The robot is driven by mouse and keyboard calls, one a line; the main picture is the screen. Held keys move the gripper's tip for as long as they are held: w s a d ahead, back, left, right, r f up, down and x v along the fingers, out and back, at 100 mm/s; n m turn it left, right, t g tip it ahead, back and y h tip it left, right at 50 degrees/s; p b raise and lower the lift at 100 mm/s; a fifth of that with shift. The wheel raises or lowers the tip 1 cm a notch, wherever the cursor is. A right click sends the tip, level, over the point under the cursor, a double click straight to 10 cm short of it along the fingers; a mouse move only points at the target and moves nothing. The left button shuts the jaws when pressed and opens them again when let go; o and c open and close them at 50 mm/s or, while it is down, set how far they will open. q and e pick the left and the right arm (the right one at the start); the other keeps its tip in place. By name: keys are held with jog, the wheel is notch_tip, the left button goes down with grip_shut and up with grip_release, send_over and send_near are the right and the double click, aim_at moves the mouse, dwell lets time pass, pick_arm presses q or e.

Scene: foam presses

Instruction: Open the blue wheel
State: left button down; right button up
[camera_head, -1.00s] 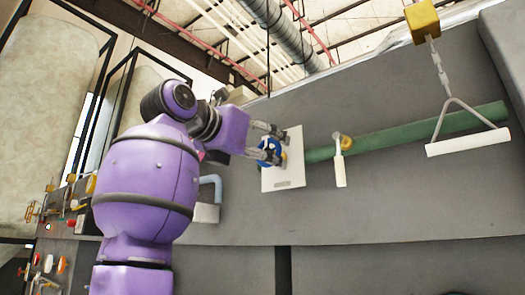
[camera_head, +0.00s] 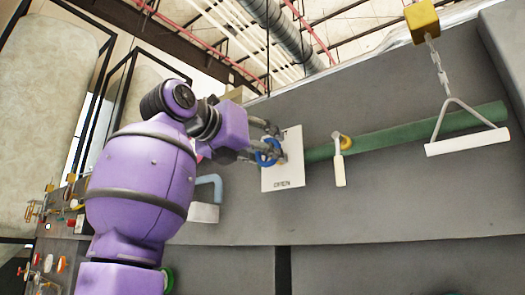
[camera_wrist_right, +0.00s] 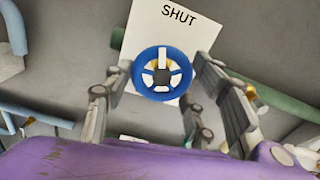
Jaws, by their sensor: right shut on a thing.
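The blue wheel (camera_head: 267,153) is mounted in front of a white plate (camera_head: 287,172) on the grey wall. In the right wrist view the gripper (camera_wrist_right: 157,76) is shut on the wheel, though exact finger contact is hard to see. My left gripper is not in view.
A green pipe (camera_head: 390,136) runs right from behind the plate. A white lever (camera_head: 339,170) hangs beside it. A white pull bar (camera_head: 467,142) hangs on a chain at right. A blue curved handle (camera_head: 212,183) is close to my arm. Several small controls (camera_head: 52,262) are at left.

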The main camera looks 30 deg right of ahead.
jog(key=shift+f+n, duration=0.2)
jog(key=shift+n, duration=4.7)
jog(key=o, duration=1.1)
jog(key=shift+o, duration=0.2)
jog(key=shift+s+r, duration=0.1)
jog(key=v, duration=1.2)
